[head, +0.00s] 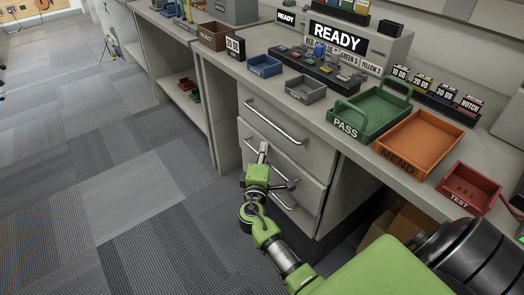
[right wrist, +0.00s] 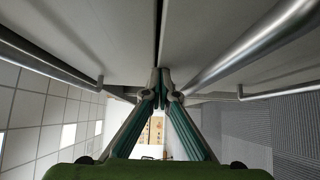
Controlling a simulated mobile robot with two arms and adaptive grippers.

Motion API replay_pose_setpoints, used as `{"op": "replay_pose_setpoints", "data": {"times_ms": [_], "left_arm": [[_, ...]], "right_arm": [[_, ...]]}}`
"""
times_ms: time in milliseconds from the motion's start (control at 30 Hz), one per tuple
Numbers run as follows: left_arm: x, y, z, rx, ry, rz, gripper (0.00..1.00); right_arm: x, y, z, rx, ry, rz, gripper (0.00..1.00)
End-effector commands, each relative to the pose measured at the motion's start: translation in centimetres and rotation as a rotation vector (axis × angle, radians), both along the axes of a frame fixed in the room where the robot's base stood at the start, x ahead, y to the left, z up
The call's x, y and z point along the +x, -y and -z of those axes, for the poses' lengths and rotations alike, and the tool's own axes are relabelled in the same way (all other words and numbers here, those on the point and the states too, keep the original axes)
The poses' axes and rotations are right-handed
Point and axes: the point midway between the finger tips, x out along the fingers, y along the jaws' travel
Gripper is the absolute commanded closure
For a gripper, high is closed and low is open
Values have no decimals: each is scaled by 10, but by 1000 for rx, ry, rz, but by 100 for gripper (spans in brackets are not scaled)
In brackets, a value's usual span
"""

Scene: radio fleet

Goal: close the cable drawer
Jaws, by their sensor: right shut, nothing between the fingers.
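A grey cabinet under the bench has a stack of drawers with silver bar handles; no label shows which is the cable drawer. The upper drawer (head: 262,108) looks shut. The middle drawer (head: 307,187) is partly behind my right gripper (head: 263,150); I cannot tell whether it stands slightly out. My right gripper is shut and empty, with its tips at the drawer fronts, beside the middle handle. In the right wrist view, the shut fingertips (right wrist: 160,78) are near a dark seam between two fronts, between two bar handles. Contact is unclear. My left gripper is not in view.
The bench top above holds a green PASS tray (head: 371,115), an orange MEND tray (head: 420,145), a red TEST tray (head: 470,188) and a READY display (head: 338,38). An open shelf (head: 187,98) is left of the drawers. The carpet (head: 120,200) in front is clear.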

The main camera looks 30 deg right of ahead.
Motion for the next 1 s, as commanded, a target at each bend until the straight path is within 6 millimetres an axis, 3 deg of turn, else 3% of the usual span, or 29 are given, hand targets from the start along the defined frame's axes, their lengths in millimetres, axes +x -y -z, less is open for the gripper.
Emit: {"op": "replay_pose_setpoints", "data": {"times_ms": [167, 500, 667, 1000], "left_arm": [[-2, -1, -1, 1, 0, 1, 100], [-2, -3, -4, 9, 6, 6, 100], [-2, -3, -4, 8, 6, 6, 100], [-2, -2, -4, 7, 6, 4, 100]], "right_arm": [[1, 25, -1, -5, 3, 7, 100], [0, 28, -5, -9, 6, 14, 100], [-10, 17, -5, -9, 6, 11, 100], [-48, -26, -1, -2, -1, -6, 100]]}}
